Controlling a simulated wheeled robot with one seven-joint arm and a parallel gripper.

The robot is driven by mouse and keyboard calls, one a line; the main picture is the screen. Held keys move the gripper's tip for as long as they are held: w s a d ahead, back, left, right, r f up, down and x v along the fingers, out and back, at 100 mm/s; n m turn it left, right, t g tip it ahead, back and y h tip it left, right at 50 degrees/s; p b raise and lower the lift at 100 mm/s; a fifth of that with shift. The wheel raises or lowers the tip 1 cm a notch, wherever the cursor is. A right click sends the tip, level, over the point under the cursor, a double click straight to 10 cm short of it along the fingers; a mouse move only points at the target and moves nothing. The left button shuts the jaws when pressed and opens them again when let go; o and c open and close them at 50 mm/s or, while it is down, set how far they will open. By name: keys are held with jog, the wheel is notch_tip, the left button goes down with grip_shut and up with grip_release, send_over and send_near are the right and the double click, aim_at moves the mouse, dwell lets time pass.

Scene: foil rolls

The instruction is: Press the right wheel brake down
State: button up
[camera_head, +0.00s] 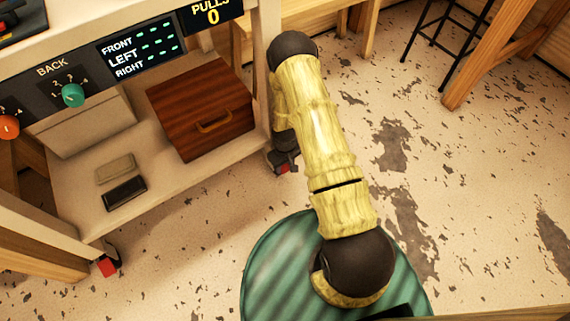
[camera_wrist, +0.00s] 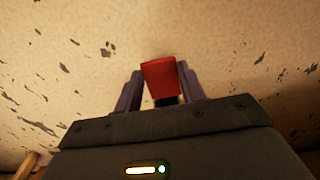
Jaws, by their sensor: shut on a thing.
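The right wheel brake, a red tab, shows low at the cart's right front leg in the head view (camera_head: 284,169). In the wrist view the red brake (camera_wrist: 161,74) stands between the two dark fingers of my gripper (camera_wrist: 160,92), which are closed on its sides. In the head view my gripper is mostly hidden behind my arm, and only a dark part shows just above the red tab. The tilt of the brake is hard to judge. The other front wheel's brake, also red (camera_head: 107,266), is at the cart's left front leg.
The cart's lower shelf (camera_head: 75,190) holds a brown wooden box (camera_head: 200,108) and two small blocks. A panel with knobs and a display (camera_head: 140,50) is above. A stool (camera_head: 440,40) and wooden bench legs stand at the right. The speckled floor right of my arm is clear.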

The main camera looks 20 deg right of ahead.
jog(key=shift+s+t+p, duration=0.15)
jog(key=shift+t+p, duration=0.15)
jog(key=shift+f+t+y+p, duration=0.3)
jog(key=shift+t+p, duration=0.3)
jog(key=shift+t, duration=0.1)
jog(key=shift+s+d+f+t+y+p, duration=0.2)
jog(key=shift+d+f+t+y+p, duration=0.2)
jog(key=shift+t, duration=0.4)
jog(key=shift+s+a+f+t+p, duration=0.15)
jog(key=shift+f+t+p, duration=0.1)
jog(key=shift+t, duration=0.25)
jog(key=shift+w+a+f+t+p, duration=0.15)
jog(key=shift+f+t, duration=0.1)
jog(key=shift+t, duration=0.25)
jog(key=shift+s, duration=0.15)
jog(key=o, duration=1)
jog(key=shift+r, duration=0.1)
